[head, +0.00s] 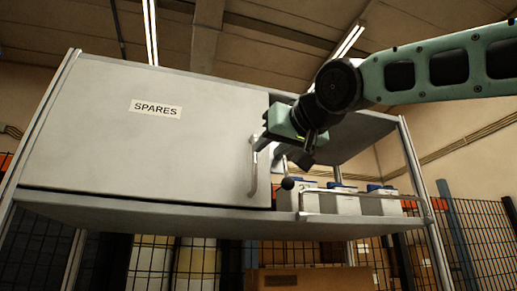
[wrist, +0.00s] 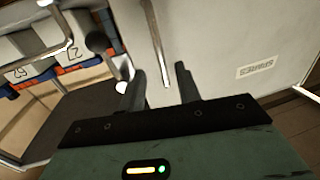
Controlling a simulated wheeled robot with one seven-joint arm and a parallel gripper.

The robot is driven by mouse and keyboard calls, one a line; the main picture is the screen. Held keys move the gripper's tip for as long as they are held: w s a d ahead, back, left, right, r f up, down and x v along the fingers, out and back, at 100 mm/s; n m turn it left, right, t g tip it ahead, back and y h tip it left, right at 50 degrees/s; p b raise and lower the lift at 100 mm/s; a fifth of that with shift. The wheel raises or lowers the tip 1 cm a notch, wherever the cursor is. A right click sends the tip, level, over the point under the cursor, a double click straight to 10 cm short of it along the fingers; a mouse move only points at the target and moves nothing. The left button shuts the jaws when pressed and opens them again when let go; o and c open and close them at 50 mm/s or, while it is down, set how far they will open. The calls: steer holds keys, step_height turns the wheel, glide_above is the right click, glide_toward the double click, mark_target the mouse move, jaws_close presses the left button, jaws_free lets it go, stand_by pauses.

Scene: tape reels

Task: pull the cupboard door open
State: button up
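The cupboard door (head: 90,125) is a pale grey panel with a SPARES label (head: 156,109), and it looks shut in the head view. Its upright bar handle (head: 253,177) is near the door's right edge. My gripper (head: 262,142) is at the upper end of the handle. In the wrist view my gripper (wrist: 159,72) is open, with two dark fingers apart. The handle (wrist: 155,40) runs down the picture, and its near end lies between the fingertips. I see no finger closed on it. Whether a finger touches it I cannot tell.
Right of the door is an open shelf bay with several white bins (head: 347,203) with blue tops behind a front rail (head: 340,192). A dark round knob (head: 288,183) sits near the rail's left end, close to the handle. A cardboard box (head: 300,280) is below.

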mark_target(256, 159)
steer(key=p+x, duration=0.2)
steer(key=x, duration=0.4)
steer(key=shift+w+a, duration=0.1)
steer(key=shift+w, duration=0.05)
jaws_close()
